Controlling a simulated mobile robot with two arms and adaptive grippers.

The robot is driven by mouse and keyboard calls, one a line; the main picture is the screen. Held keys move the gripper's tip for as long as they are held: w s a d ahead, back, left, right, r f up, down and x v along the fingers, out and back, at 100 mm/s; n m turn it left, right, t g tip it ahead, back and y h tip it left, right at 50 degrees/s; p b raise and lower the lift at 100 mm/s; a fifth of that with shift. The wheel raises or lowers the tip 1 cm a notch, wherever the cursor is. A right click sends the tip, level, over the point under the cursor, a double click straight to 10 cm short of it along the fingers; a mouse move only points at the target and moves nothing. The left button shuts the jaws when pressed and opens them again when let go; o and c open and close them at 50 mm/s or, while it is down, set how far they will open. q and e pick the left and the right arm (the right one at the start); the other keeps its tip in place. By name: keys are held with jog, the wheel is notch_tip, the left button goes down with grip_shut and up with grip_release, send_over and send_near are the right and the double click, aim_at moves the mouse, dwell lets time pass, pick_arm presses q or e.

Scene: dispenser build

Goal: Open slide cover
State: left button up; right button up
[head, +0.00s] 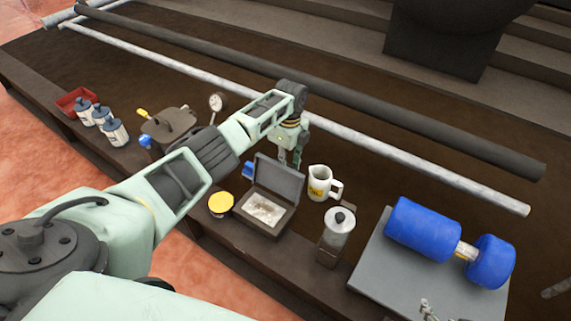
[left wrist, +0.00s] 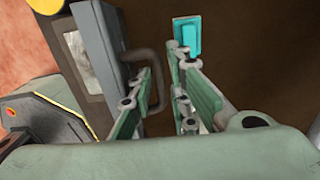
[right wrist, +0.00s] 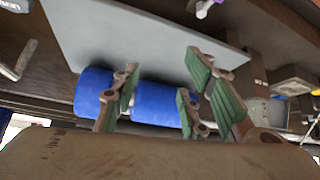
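A small dark box (head: 240,222) stands on the bench with its hinged lid (head: 279,178) raised and a pale speckled panel (head: 264,211) inside. My left gripper (head: 289,158) points down just behind the raised lid. In the left wrist view, the lid (left wrist: 99,65) stands at the left with a dark loop handle (left wrist: 158,75) on its side. The left fingers (left wrist: 167,95) are open, with a gap between them; the handle shows partly behind one finger, and I cannot tell contact. My right gripper (right wrist: 160,95) is open and empty, in front of the blue cylinders (right wrist: 152,98).
A white mug (head: 318,184) and a metal canister (head: 338,228) stand right of the box; a yellow-topped jar (head: 221,204) stands left. A grey board (head: 376,275) carries a blue dumbbell-shaped part (head: 428,230). Several bottles (head: 101,115) stand far left. Long pipes (head: 385,148) run behind.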

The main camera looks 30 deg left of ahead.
pick_arm(q)
notch_tip(320, 180, up, 11)
jog(key=shift+w, duration=0.45)
jog(key=shift+f, duration=0.1)
